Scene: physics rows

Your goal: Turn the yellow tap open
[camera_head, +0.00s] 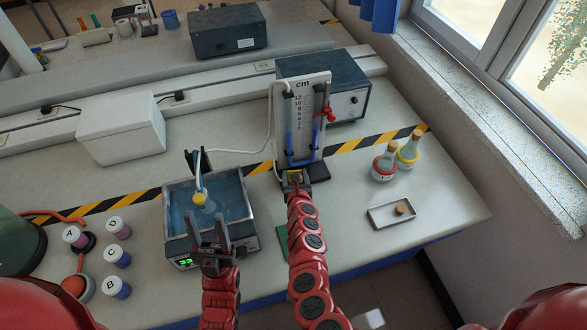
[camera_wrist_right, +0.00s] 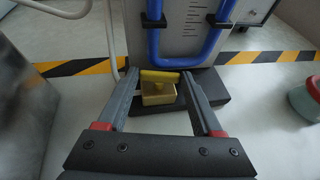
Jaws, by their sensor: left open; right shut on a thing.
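The yellow tap (camera_head: 294,177) is at the foot of the manometer board (camera_head: 306,110), low in the middle of the head view. In the right wrist view its yellow bar handle (camera_wrist_right: 159,76) lies crosswise over a brass-coloured block (camera_wrist_right: 158,95).
Flasks with red (camera_head: 384,164) and yellow (camera_head: 408,151) bands and a small tray (camera_head: 379,216) with a cork stand right. Jars labelled A (camera_head: 75,237), B (camera_head: 116,287) and C (camera_head: 117,256) stand left. A dark instrument box (camera_head: 350,78) is behind the board.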

